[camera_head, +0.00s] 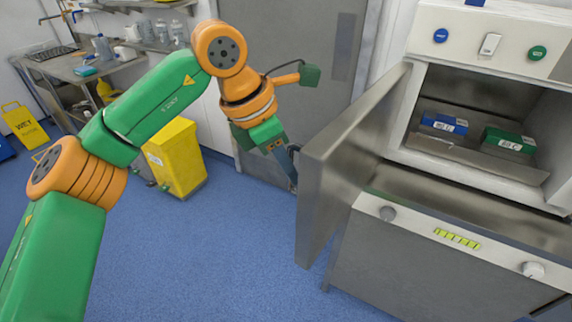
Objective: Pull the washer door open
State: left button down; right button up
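The washer door (345,160) is a grey metal panel hinged on the left of the washer (480,150). It stands swung open, roughly square to the front, so the chamber shows. Inside the chamber lie a blue box (444,123) and a green box (508,144) on a grey tray (468,143). My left gripper (289,170) is to the left of the door, at its outer side, close to its free edge. Its dark fingers point down; whether they touch the door or are apart I cannot tell. My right gripper is out of view.
A yellow bin (175,158) stands behind my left arm. A yellow wet-floor sign (24,125) and a metal sink bench (95,62) are at the far left. A grey room door (285,45) is behind. The blue floor in front is clear.

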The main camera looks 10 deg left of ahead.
pick_arm(q)
jog(key=c, duration=1)
grip_release()
jog(key=shift+o, duration=0.6)
jog(key=shift+w+d, duration=0.15)
jog(key=shift+d, duration=0.05)
jog(key=v, duration=0.7)
